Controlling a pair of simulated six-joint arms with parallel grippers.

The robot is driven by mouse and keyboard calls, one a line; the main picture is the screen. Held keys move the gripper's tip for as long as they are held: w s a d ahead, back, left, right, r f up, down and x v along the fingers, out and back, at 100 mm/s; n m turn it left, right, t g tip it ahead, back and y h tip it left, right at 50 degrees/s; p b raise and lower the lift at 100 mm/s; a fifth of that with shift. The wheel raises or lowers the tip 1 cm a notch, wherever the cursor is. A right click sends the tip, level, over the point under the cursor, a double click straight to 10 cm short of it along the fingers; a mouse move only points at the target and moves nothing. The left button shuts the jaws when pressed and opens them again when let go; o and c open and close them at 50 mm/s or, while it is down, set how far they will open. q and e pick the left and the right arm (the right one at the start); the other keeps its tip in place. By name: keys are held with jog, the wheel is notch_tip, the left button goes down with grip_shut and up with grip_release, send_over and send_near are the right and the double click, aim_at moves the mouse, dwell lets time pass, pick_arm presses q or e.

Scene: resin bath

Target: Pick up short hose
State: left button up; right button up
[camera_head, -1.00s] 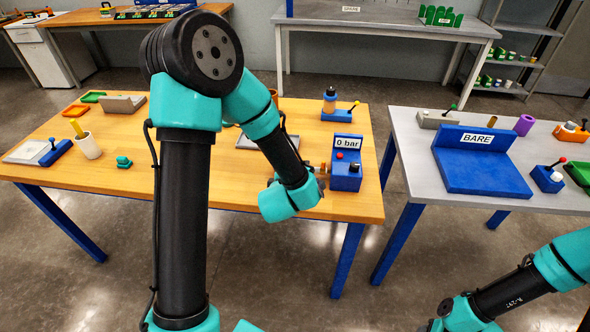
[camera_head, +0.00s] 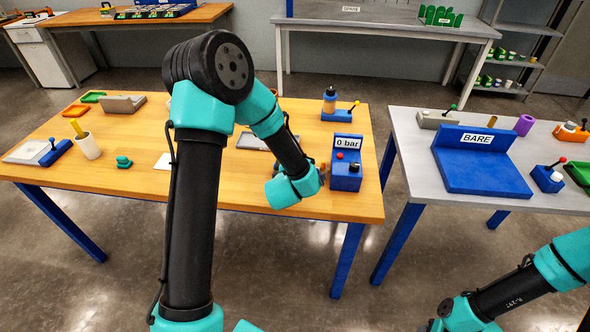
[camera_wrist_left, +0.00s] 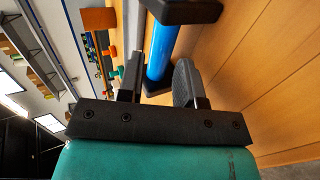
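In the left wrist view a blue tube (camera_wrist_left: 163,45) with black blocks at both ends runs away from my gripper; I take it for the short hose. My left gripper (camera_wrist_left: 160,75) has its two fingers spread apart, with the tube's near black end (camera_wrist_left: 157,84) in line between them. Whether they touch it I cannot tell. In the head view my left wrist hangs over the front right of the wooden table, beside the blue "0 bar" box (camera_head: 346,172); its fingers and the hose are mostly hidden there. My right gripper is out of view.
A blue "BARE" stand (camera_head: 480,165) is on the right table. The table's front middle is clear.

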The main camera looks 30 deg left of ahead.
pick_arm(q)
jog(key=shift+x, duration=2.4)
jog(key=shift+c, duration=0.3)
grip_shut()
